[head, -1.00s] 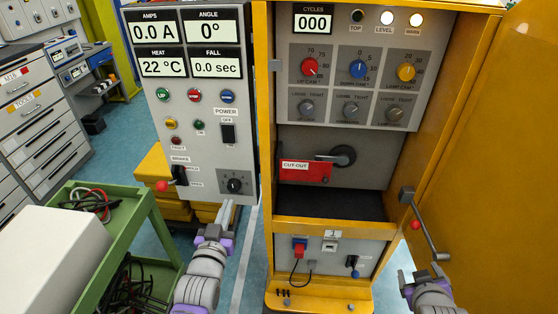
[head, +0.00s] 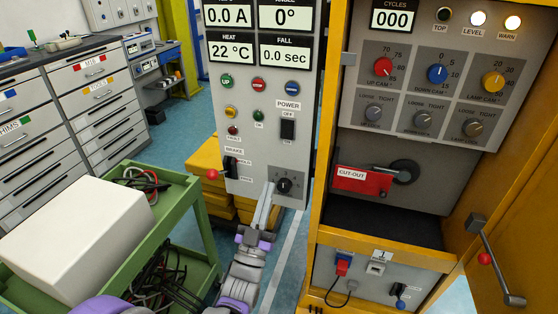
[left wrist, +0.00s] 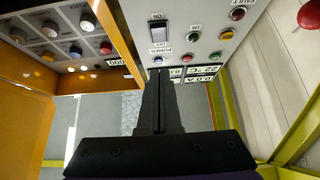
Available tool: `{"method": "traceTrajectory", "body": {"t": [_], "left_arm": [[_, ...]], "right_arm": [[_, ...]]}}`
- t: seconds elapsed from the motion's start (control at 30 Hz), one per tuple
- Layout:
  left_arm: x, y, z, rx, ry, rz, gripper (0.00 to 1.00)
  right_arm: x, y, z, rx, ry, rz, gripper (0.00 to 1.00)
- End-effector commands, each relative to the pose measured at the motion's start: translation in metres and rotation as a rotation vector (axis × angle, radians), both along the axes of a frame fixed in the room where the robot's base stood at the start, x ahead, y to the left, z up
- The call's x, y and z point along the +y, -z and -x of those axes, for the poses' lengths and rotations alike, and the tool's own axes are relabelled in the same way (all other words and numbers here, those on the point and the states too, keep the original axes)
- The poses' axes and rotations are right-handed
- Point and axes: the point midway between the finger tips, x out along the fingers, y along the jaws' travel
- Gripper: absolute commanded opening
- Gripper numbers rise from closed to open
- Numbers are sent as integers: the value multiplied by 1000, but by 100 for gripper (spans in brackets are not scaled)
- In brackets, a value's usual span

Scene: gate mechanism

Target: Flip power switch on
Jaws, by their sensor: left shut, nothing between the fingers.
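The black power switch (head: 288,129) is on the grey control panel (head: 262,165), below the POWER label. In the left wrist view, which is upside down, the switch (left wrist: 158,32) lies ahead of the fingertips, with ON lettering beside its far end. My left gripper (head: 268,190) is shut and empty, pointing up in front of the panel's lower part, below the switch and left of the black dial. In the left wrist view its closed fingers (left wrist: 158,78) point toward the switch; I cannot tell the exact gap. My right gripper is out of view.
A brake lever with a red knob (head: 213,175) sticks out at the panel's lower left. A black dial (head: 285,185) is close to my gripper. The yellow cabinet (head: 325,170) stands at right. A green cart (head: 180,235) with a white box (head: 80,225) stands at left.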

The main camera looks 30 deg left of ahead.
Motion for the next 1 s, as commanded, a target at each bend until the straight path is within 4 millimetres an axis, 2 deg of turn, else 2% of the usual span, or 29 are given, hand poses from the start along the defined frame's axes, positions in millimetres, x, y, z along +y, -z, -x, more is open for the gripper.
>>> {"method": "traceTrajectory", "body": {"t": [0.17, 0.53, 0.73, 1.0], "left_arm": [[4, -15, -18, 0, 0, 0, 0], [19, -62, -79, 1, 0, 0, 0], [25, -53, -105, 1, 0, 0, 0], [27, -53, -115, 1, 0, 0, 0]], "right_arm": [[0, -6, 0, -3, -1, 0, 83], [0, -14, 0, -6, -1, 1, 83], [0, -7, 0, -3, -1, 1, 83], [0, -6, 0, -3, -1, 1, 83]]}}
